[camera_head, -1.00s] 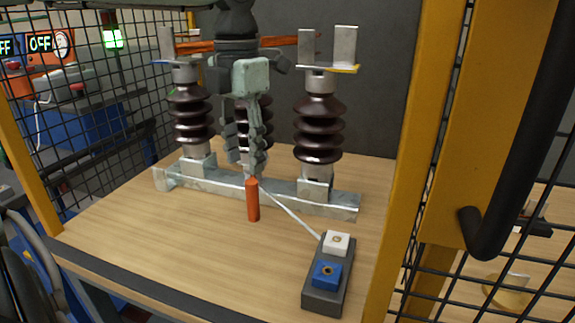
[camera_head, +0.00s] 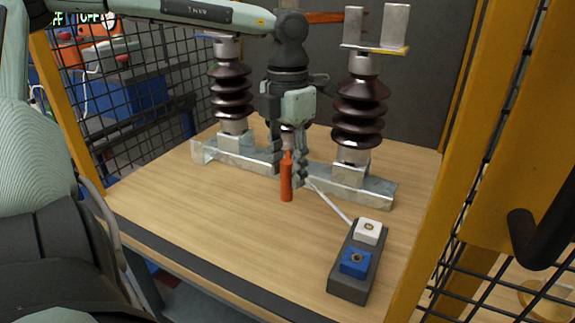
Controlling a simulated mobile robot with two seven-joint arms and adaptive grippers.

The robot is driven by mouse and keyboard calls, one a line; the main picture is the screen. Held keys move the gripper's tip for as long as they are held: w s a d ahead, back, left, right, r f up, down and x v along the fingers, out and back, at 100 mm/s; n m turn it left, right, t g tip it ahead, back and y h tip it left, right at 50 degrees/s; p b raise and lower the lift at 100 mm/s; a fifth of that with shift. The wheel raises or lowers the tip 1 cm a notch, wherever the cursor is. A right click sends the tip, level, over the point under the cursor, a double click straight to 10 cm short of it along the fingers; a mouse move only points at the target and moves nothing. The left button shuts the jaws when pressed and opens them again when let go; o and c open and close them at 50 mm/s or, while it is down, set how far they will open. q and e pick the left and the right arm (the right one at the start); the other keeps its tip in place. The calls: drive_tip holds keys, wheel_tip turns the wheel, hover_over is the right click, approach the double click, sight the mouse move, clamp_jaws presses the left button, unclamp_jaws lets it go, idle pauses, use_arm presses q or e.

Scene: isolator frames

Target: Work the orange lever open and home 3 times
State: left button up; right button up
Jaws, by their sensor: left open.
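The orange lever (camera_head: 287,181) stands near the middle of the table, in front of the grey metal base rail (camera_head: 345,180), its lower end pointing down toward the viewer. My left gripper (camera_head: 289,165) hangs from above with its fingers pointing down at the lever's upper part. It is open, and one finger shows just right of the lever; whether it touches the lever cannot be told. The gripper's body hides the middle insulator and the lever's pivot. My right gripper is not in view.
Brown ribbed insulators stand at left (camera_head: 231,92) and right (camera_head: 360,112) of my gripper. A control box (camera_head: 348,290) with a white and a blue button sits at front right. Yellow posts (camera_head: 450,170) and black mesh border the wooden table (camera_head: 220,215). The table's front left is clear.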

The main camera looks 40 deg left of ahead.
use_arm(q)
drive_tip(key=shift+c, duration=0.5)
clamp_jaws()
drive_tip(key=shift+a, duration=0.1)
